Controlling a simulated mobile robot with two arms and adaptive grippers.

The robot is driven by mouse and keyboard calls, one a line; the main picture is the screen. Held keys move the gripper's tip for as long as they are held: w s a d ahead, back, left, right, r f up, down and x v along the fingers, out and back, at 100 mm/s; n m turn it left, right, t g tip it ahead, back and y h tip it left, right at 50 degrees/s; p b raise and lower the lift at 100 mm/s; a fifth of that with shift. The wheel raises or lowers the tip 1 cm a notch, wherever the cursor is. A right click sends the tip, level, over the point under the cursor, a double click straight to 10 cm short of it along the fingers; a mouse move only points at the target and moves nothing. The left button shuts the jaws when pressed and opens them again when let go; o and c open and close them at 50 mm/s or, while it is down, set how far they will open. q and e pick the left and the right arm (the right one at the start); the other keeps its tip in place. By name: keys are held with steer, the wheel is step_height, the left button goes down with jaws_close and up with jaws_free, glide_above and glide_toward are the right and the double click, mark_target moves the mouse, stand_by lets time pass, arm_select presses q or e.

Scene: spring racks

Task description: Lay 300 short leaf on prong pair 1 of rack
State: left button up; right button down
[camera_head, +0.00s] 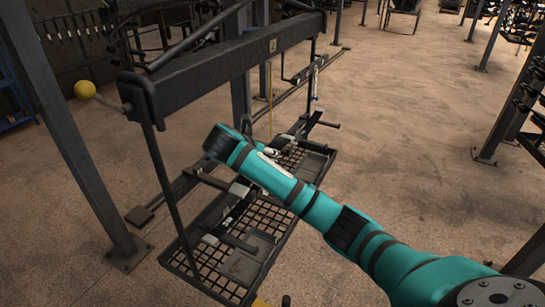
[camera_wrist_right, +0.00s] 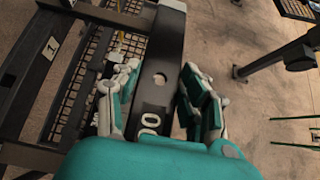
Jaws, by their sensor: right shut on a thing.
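My right gripper (camera_wrist_right: 163,90) is shut on the 300 short leaf (camera_wrist_right: 155,98), a dark flat bar with a round hole and white digits, of which "00" shows. The fingers lie along both sides of the leaf, and its far end reaches to the top of the wrist view. In the head view the right gripper (camera_head: 270,152) is mostly hidden behind my teal arm, over the rack's grid. The rack (camera_head: 215,65) has a thick dark beam with a number tag, which reads 1 in the wrist view (camera_wrist_right: 50,48). I cannot make out prong pair 1 clearly. My left gripper is not in view.
A black grid tray (camera_head: 205,262) with small parts lies below the beam. A yellow ball (camera_head: 85,89) caps a rod at the beam's left end. A dark post (camera_head: 75,150) stands at left. The floor (camera_head: 420,130) to the right is mostly clear.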

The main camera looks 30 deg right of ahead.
mark_target(240, 188)
steer(key=shift+w+a, duration=0.4)
steer(key=shift+w, duration=0.25)
steer(key=shift+s+d+f, duration=0.1)
steer(key=shift+f, duration=1.1)
steer(key=c, duration=0.6)
jaws_free()
steer(key=shift+s, duration=0.1)
steer(key=shift+s+a+r, duration=0.1)
steer(key=shift+a+r, duration=0.05)
steer(key=shift+a, duration=0.25)
steer(key=v, duration=0.6)
steer(key=shift+s+a+r, duration=0.15)
steer(key=shift+a+r, duration=0.1)
steer(key=shift+r, duration=0.05)
